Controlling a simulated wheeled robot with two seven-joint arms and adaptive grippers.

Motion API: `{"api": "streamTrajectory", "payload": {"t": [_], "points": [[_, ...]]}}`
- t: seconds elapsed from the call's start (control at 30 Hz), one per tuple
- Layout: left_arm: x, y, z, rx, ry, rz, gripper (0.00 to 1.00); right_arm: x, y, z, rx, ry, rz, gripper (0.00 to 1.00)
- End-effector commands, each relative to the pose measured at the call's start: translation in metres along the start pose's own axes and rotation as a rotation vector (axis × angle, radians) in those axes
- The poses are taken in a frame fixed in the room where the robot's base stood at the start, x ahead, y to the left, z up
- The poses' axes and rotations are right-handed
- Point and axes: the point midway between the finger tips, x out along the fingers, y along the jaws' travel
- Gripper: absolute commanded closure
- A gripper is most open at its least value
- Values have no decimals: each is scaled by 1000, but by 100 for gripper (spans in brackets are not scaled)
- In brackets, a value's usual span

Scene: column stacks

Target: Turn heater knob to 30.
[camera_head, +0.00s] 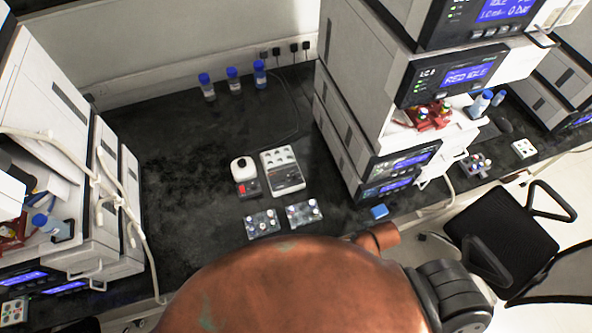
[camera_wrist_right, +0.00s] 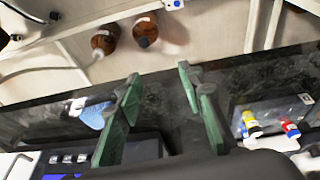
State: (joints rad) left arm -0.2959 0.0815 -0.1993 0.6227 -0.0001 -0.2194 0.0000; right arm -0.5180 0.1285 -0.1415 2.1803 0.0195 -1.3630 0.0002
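The likely heater is a small white block unit (camera_head: 281,158) with several round wells and a dark sloped front panel (camera_head: 288,179). It stands on the black bench in the head view. Its knob is too small to make out. My right gripper (camera_wrist_right: 160,88) shows in the wrist view with its green finger pads spread apart and nothing between them. It hangs over the bench edge region, and the heater cannot be identified in that view. My left gripper is not in view. A copper-coloured part of my own body hides the bench front in the head view.
A white-topped device with a red switch (camera_head: 246,189) stands left of the heater. Two vial racks (camera_head: 263,224) (camera_head: 304,214) lie in front. Instrument stacks (camera_head: 340,125) (camera_head: 110,190) flank the bench. Brown bottles (camera_wrist_right: 105,41) show in the wrist view. The bench's back left is clear.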

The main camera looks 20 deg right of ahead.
Motion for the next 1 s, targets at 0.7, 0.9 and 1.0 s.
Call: {"api": "streamTrajectory", "payload": {"t": [0.7,0.9,1.0], "points": [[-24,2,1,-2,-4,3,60,-36,-128,-181,-404,186,-275,65],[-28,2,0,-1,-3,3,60,-31,-159,-244,-602,182,-339,65],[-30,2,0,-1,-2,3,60,-29,-156,-271,-666,161,-340,65]]}}
